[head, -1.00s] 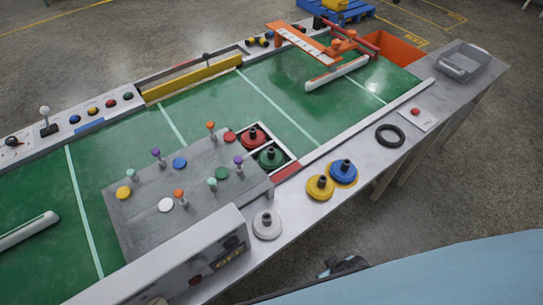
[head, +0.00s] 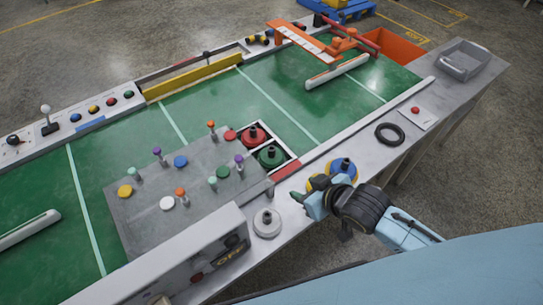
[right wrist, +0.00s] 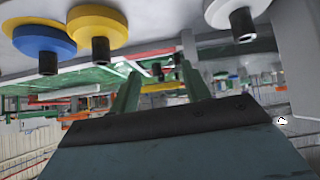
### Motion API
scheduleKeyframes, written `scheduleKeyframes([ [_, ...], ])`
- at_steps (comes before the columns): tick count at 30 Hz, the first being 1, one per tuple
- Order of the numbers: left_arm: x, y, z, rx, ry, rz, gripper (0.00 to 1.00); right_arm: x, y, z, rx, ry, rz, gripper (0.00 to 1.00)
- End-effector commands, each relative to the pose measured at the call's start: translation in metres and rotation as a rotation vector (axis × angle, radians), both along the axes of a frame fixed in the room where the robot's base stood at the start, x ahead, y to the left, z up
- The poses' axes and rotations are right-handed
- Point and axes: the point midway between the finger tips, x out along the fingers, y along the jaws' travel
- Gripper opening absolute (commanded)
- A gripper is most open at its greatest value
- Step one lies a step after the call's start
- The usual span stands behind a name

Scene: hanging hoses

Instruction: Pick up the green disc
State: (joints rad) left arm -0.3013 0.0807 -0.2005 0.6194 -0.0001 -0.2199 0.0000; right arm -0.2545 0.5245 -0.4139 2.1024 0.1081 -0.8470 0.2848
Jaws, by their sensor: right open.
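The green disc (head: 271,156) has a dark knob on top and sits in a white-edged square tray on the green table. The red disc (head: 252,136) with a similar knob is beside it, up and to the left. My right gripper (head: 304,204) is over the near grey ledge, below and to the right of the green disc and apart from it. Its fingers (right wrist: 160,88) stand open with nothing between them in the right wrist view. I cannot clearly make out the green disc in that view. My left gripper is not in view.
A blue disc (head: 341,167) and a yellow disc (head: 318,182) lie on the ledge, partly behind my right gripper. A white disc (head: 267,223) is to the left. A grey plate (head: 145,205) with several upright pegs borders the tray.

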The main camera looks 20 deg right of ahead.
Motion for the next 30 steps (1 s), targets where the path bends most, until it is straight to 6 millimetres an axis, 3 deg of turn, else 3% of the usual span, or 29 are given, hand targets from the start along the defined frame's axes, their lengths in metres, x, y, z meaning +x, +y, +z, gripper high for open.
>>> scheduleKeyframes([
  [6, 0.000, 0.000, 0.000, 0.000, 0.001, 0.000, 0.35, 0.040, -0.013, 0.015, 0.073, -0.151, 0.113, 0.47],
  [14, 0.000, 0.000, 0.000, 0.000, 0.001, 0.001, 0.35, 0.060, -0.030, 0.024, 0.144, -0.215, 0.173, 0.47],
  [25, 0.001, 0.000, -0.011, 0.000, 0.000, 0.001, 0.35, 0.106, -0.002, -0.004, 0.151, -0.219, 0.174, 0.47],
  [30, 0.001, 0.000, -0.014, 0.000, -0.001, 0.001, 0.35, 0.118, 0.005, -0.012, 0.150, -0.217, 0.175, 0.47],
])
